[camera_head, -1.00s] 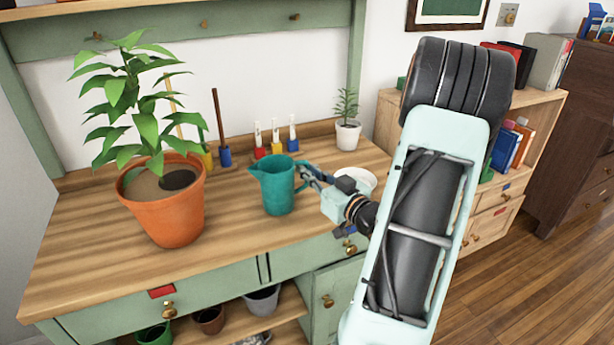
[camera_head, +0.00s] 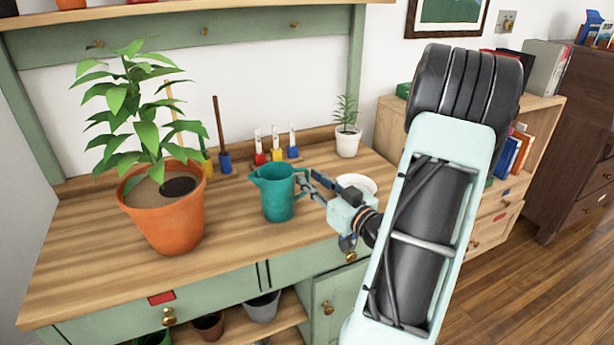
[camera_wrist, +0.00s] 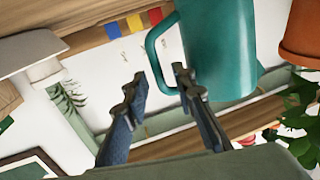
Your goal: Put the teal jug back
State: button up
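The teal jug (camera_head: 276,193) stands upright on the wooden bench top (camera_head: 110,262), with its spout to the left and its handle to the right. My gripper (camera_head: 305,181) is just right of the jug, at the handle side. In the wrist view the two fingers of my gripper (camera_wrist: 161,80) are spread apart, with the lower part of the jug's handle close to the tips and between them. The jug's body (camera_wrist: 222,45) fills the upper right there. I cannot tell whether a finger touches the handle.
A large potted plant (camera_head: 168,222) stands left of the jug. A white dish (camera_head: 357,182) is partly hidden behind my gripper. A small white-potted plant (camera_head: 347,143) stands at the back. The bench front is clear.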

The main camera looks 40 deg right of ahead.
jog(key=s, duration=1)
jog(key=shift+a+p, duration=0.2)
jog(key=shift+p, duration=0.2)
jog(key=shift+w, duration=0.1)
